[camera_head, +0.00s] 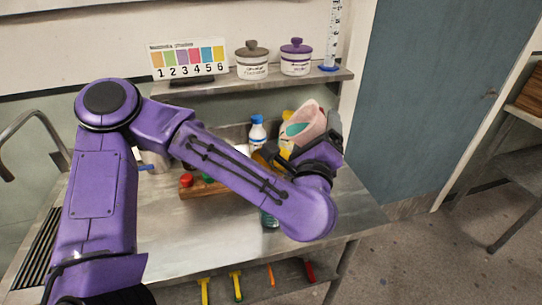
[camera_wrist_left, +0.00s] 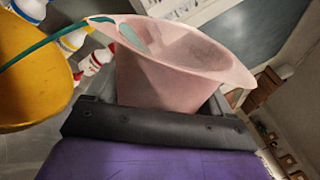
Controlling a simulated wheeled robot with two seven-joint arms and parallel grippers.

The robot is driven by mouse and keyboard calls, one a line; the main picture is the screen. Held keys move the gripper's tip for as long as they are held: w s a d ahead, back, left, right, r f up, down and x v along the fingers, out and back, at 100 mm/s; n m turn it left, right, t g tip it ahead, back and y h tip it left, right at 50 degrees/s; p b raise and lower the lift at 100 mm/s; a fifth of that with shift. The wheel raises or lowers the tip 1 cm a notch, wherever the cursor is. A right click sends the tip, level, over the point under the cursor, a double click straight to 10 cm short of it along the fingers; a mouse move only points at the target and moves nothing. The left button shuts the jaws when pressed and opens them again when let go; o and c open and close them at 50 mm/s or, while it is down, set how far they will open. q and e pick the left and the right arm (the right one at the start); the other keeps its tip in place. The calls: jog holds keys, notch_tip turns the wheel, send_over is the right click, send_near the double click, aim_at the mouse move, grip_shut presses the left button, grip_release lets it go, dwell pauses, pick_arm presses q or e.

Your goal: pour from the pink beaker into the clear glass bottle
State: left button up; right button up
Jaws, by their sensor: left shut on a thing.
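The pink beaker (camera_head: 308,117) is at the right of the bench in the head view, tilted, with a teal patch inside its mouth. It fills the middle of the left wrist view (camera_wrist_left: 165,80). My left gripper (camera_head: 306,143) is shut on it, with a dark finger at each side in the wrist view (camera_wrist_left: 158,104). A small greenish glass vessel (camera_head: 270,219), perhaps the clear glass bottle, stands below my left forearm, which hides most of it. A thin teal band runs left from the beaker's lip in the wrist view; I cannot tell whether it is liquid. My right gripper is not in view.
A white bottle with a blue cap (camera_head: 257,131) stands behind my forearm. A yellow container (camera_wrist_left: 32,75) is close beside the beaker. A wooden rack (camera_head: 205,189) is partly hidden. The wall shelf (camera_head: 215,87) holds lidded jars. The bench's front left is clear.

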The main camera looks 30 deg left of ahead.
pick_arm(q)
jog(key=shift+n, duration=0.8)
dwell(1.3)
jog(key=shift+r+m, duration=0.25)
jog(key=shift+m, duration=0.15)
jog(key=f+m, duration=0.1)
jog(key=d+f+m+b, duration=0.1)
jog(key=m, duration=0.1)
jog(key=w+f+m+b, duration=0.1)
jog(key=f+m, duration=0.1)
jog(key=shift+d+h, duration=0.3)
jog(key=shift+h, duration=0.1)
jog(key=shift+d, duration=0.1)
jog(key=f+m, duration=0.1)
jog(key=w+d+f+m+b, duration=0.1)
jog(key=f+m, duration=0.1)
jog(key=d+f+m+g, duration=0.1)
jog(key=f+m, duration=0.1)
jog(key=shift+w+d+f+h, duration=0.1)
jog(key=shift+w+h, duration=0.2)
jog(key=shift+w, duration=0.05)
jog(key=shift+w, duration=0.1)
dwell(0.6)
